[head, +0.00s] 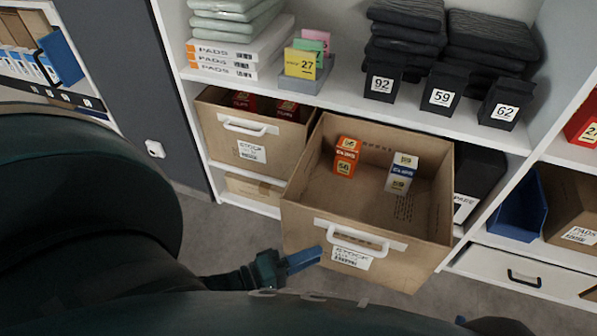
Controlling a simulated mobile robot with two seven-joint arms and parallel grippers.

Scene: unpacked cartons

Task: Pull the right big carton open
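The right big carton (300,212) is a brown open-topped box. It stands well out from the lower shelf, its front far ahead of the carton to its left. A white handle (357,238) and a stock label (351,258) are on its front. Inside stand an orange box (346,157) and a white-and-blue box (401,173). My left gripper (304,261) has blue fingers close to the carton's front, just below and left of the handle, apparently not around it. The finger gap is not clear. A dark part at the bottom right edge may be my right gripper (462,321), mostly cut off.
The left big carton (251,150) sits in the shelf with red boxes inside. Bare grey floor (420,302) lies before the shelf.

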